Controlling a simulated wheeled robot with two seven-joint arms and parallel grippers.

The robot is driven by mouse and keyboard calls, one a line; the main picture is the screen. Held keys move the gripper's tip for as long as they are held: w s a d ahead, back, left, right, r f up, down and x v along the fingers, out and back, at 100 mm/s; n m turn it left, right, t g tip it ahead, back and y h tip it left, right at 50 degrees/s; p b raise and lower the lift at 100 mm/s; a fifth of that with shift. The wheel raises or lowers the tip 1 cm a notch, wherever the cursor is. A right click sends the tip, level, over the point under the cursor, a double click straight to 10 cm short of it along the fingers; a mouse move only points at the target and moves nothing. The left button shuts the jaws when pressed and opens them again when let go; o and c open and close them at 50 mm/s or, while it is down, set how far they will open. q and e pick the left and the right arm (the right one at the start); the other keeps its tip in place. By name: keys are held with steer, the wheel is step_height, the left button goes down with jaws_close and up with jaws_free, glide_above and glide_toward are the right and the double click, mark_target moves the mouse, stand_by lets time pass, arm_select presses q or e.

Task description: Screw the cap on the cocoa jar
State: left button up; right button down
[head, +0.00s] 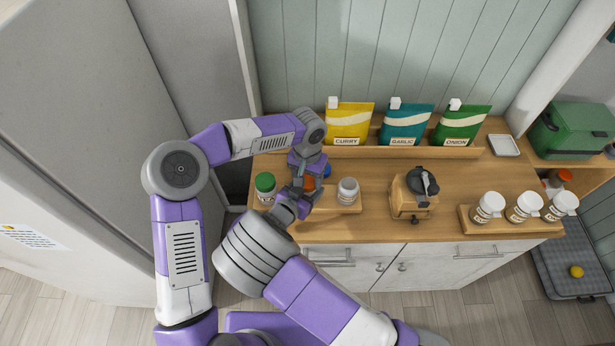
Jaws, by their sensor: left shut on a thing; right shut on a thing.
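An orange-brown jar (310,183), which I take for the cocoa jar, is at the wooden rack on the left of the counter, mostly hidden by my grippers. My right gripper (298,197) is shut at the jar, reaching in from the front. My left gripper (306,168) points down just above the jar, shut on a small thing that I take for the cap. The cap is hidden between the fingers, so I cannot tell whether it touches the jar. No label on the jar can be read.
A green-capped jar (265,187) and a white-topped jar (347,191) stand close on either side. A blue item (327,170) shows behind. A wooden grinder (408,198) stands right of them. Several pouches, including the curry pouch (348,122), line the back shelf. White-capped jars (524,207) stand far right.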

arm_select(q)
steer(key=m, duration=0.9)
steer(key=o, duration=1.1)
steer(key=shift+o, duration=0.3)
steer(key=shift+s, duration=0.1)
steer(key=shift+r, duration=2.3)
